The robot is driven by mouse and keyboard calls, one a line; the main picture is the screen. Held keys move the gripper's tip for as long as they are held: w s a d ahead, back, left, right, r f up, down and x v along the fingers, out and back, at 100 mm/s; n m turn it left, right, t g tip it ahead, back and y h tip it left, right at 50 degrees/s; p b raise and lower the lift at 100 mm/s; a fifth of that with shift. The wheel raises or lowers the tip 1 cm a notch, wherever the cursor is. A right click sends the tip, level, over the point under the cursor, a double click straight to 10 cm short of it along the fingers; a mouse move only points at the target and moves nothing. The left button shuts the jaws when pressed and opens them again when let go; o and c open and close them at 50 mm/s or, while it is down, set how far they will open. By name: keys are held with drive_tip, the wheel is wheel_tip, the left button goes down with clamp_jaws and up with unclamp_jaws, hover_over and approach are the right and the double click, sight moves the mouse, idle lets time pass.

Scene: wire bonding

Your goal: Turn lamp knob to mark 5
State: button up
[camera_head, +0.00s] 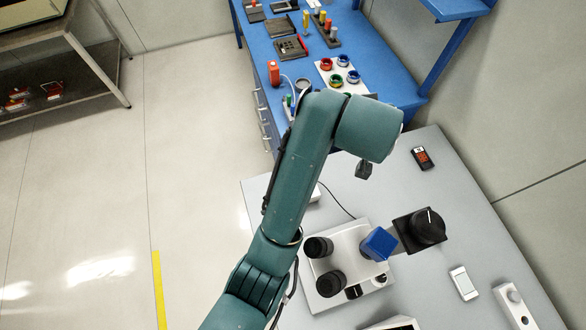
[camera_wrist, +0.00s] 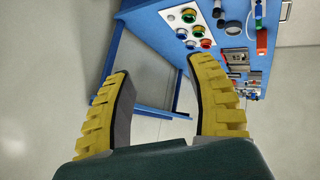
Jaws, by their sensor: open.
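A large black knob (camera_head: 428,225) with a white pointer line sits on a dark square box, right of centre on the grey table in the head view. It looks like the lamp knob. Its number marks are too small to read. My gripper (camera_wrist: 158,66) shows in the wrist view as two yellow-padded fingers spread wide with nothing between them. In the head view most of the gripper is hidden behind my arm, and one dark finger part (camera_head: 364,169) shows above the table, up and left of the knob. The knob is not in the wrist view.
A white microscope-like device (camera_head: 345,285) with black eyepieces and a blue block (camera_head: 378,244) stands left of the knob. A blue bench (camera_head: 380,70) stands behind.

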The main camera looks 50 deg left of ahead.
drive_tip(key=s+a+f+n+g+h+b, duration=0.2)
drive_tip(key=s+a+f+n+g+b, duration=0.3)
drive_tip(key=f, duration=0.6)
drive_tip(key=s+a+f+n+g+h+b, duration=0.1)
drive_tip(key=s+a+f+n+g+b, duration=0.15)
drive_tip(key=s+a+f, duration=0.5)
drive_tip(key=shift+g, duration=0.45)
drive_tip(key=f, duration=0.6)
drive_tip(key=d+f+b, duration=0.1)
drive_tip(key=f, duration=0.5)
drive_tip(key=d+f+b, duration=0.1)
drive_tip(key=f, duration=0.6)
drive_tip(key=shift+d, duration=0.1)
clamp_jaws()
